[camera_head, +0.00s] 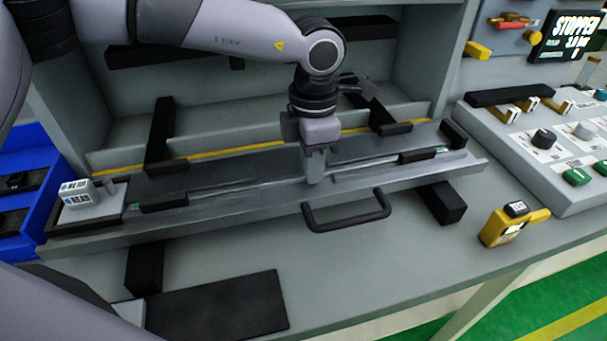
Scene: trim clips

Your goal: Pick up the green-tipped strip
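A long thin strip (245,187) lies lengthwise in the grey tray (230,212) on the bench. Small green patches show near the tray's left end and right end. My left gripper (315,176) points down over the middle of the tray, with its fingertips at the line of the strip. The fingers overlap in this view, so their opening and any grip on the strip cannot be made out. The strip's middle is hidden behind the fingers. My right gripper is not in view.
Black clamp blocks (164,202) sit along the tray, and a black handle (348,213) sticks out in front. White labelled blocks (78,192) stand at its left end. A yellow device (510,226) and a control panel (560,140) are at right. The front bench is mostly clear.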

